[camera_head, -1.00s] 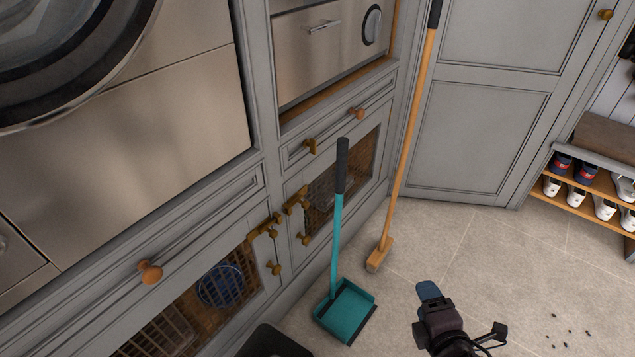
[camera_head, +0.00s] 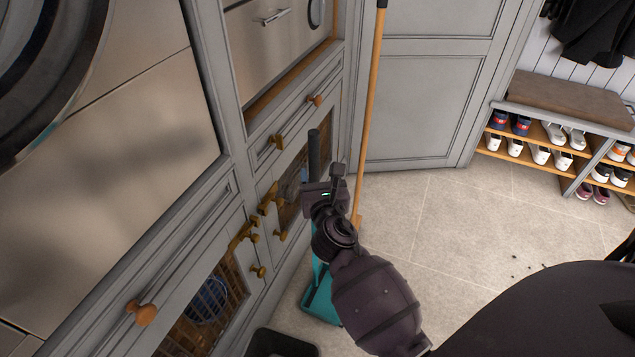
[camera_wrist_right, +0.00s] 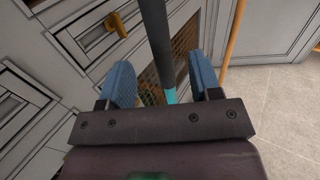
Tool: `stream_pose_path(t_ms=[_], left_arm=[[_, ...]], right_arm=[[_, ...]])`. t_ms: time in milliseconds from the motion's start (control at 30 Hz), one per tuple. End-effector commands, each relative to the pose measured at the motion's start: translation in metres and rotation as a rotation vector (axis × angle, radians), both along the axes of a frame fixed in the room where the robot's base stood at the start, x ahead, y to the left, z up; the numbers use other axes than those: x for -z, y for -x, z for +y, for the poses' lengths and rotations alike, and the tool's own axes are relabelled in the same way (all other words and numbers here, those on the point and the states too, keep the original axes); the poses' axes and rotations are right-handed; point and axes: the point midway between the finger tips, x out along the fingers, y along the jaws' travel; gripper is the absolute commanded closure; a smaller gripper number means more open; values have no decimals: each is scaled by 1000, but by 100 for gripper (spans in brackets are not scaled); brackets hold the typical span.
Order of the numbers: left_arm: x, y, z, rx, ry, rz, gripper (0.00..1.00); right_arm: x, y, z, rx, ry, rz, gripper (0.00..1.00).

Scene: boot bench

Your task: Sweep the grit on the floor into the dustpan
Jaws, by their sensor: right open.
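The teal dustpan (camera_head: 318,300) stands on the floor by the cabinets, its long handle upright with a dark grip (camera_head: 314,150). My right gripper (camera_head: 322,186) is at the handle, its arm hiding part of the pan and shaft. In the right wrist view, its blue fingers (camera_wrist_right: 161,80) are apart, with the dark grip (camera_wrist_right: 156,42) passing between them; contact cannot be told. The broom (camera_head: 370,100) leans upright behind, its head mostly hidden by my gripper. Grit (camera_head: 515,266) lies as dark specks on the floor at right. My left gripper is not in view.
Grey cabinets with knobs (camera_head: 142,313) line the left, close to the dustpan. A dark bin (camera_head: 280,343) is at the bottom. A shoe rack (camera_head: 540,140) stands at the back right. Open tile floor (camera_head: 450,230) lies between.

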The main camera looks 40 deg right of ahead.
Motion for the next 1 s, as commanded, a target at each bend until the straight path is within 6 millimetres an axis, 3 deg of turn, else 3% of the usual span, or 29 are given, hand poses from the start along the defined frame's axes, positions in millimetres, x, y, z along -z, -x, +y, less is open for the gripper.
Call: stream_pose_path(t_ms=[300,500,1000], left_arm=[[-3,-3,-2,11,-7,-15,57],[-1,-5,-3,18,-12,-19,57],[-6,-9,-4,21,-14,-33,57]], right_arm=[[2,-46,-22,-1,0,1,42],[2,-66,-32,-1,-1,0,42],[0,-75,-37,-1,-3,-1,45]])
